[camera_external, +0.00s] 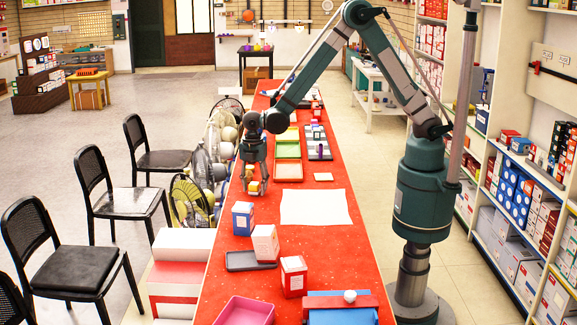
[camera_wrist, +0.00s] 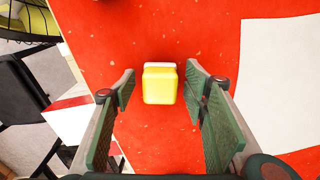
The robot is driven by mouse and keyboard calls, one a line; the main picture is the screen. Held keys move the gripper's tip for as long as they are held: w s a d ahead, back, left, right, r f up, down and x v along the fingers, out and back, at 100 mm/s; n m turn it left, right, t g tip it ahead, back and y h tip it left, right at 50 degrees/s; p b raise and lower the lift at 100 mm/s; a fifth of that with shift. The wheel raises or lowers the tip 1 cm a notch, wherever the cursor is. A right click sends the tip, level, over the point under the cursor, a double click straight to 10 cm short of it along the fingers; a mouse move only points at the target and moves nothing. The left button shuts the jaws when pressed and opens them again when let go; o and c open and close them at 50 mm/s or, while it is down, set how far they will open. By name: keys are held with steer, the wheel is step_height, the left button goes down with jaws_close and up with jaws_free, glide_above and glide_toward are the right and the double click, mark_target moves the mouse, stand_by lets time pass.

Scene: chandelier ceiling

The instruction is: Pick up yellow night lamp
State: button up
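The yellow night lamp (camera_wrist: 159,88) is a small yellow block with a white end. In the wrist view it sits on the red tabletop between my two green finger pads, with red showing on both sides of it. My gripper (camera_wrist: 161,90) is open, and neither finger visibly touches the lamp. In the external view my gripper (camera_external: 254,188) points down near the table's left edge. I cannot tell the exact height of the fingertips.
The long red table (camera_external: 335,260) holds a white sheet (camera_external: 315,207) right of my gripper. A blue box (camera_external: 243,218), a pinkish-white box (camera_external: 265,243) and a red-white box (camera_external: 293,276) stand nearer the camera. Fans (camera_external: 190,200) stand along the left edge.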

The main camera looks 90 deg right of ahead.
mark_target(254, 183)
steer(key=c, duration=0.8)
steer(key=shift+c, duration=0.2)
steer(key=shift+r, duration=0.1)
steer(key=shift+r+p, duration=0.45)
steer(key=shift+r, duration=4.45)
